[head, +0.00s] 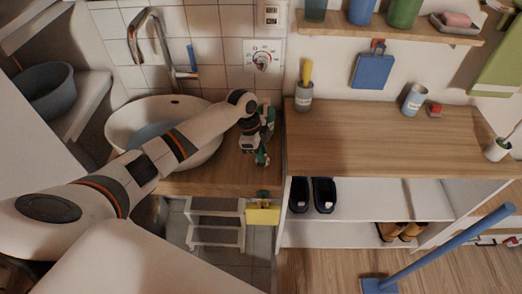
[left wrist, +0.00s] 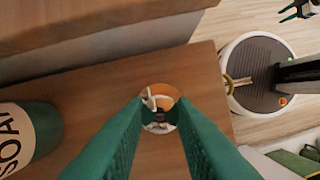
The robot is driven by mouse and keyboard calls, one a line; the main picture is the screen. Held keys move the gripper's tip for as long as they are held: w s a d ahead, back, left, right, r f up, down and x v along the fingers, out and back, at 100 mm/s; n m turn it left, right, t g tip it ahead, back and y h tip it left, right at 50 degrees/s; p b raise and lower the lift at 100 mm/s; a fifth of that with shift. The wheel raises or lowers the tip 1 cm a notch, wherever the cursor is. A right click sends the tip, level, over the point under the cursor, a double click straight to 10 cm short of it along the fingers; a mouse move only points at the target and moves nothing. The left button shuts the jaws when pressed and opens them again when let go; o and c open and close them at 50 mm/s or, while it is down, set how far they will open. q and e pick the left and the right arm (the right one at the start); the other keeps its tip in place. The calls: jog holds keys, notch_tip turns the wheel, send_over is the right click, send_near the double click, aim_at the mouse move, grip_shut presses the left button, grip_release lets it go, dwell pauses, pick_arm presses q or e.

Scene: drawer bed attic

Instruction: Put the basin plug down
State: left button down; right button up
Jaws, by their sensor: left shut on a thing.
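My left gripper (head: 262,150) is over the wooden counter just right of the white basin (head: 118,122). In the left wrist view the green fingers of my left gripper (left wrist: 160,112) are shut on a small round orange-and-white thing, which I take for the basin plug (left wrist: 160,98). It is between the fingertips, above or against the brown counter top; I cannot tell whether it touches. In the head view the plug is too small or hidden to make out. A dark claw at the top right of the wrist view may be my right gripper (left wrist: 298,10); its jaws are unclear.
A green soap bottle (left wrist: 28,135) is at the left of the wrist view. The tap (head: 150,35) stands behind the basin. A wooden counter (head: 370,140) with a cup (head: 413,99) is to the right. A step stool (head: 215,222) is below.

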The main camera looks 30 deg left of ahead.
pick_arm(q)
jog(key=shift+f, duration=0.2)
jog(key=c, duration=1.2)
grip_release()
jog(key=shift+r, duration=0.1)
jog(key=v, duration=1.2)
jog(key=shift+b, duration=0.35)
jog(key=shift+r, duration=0.15)
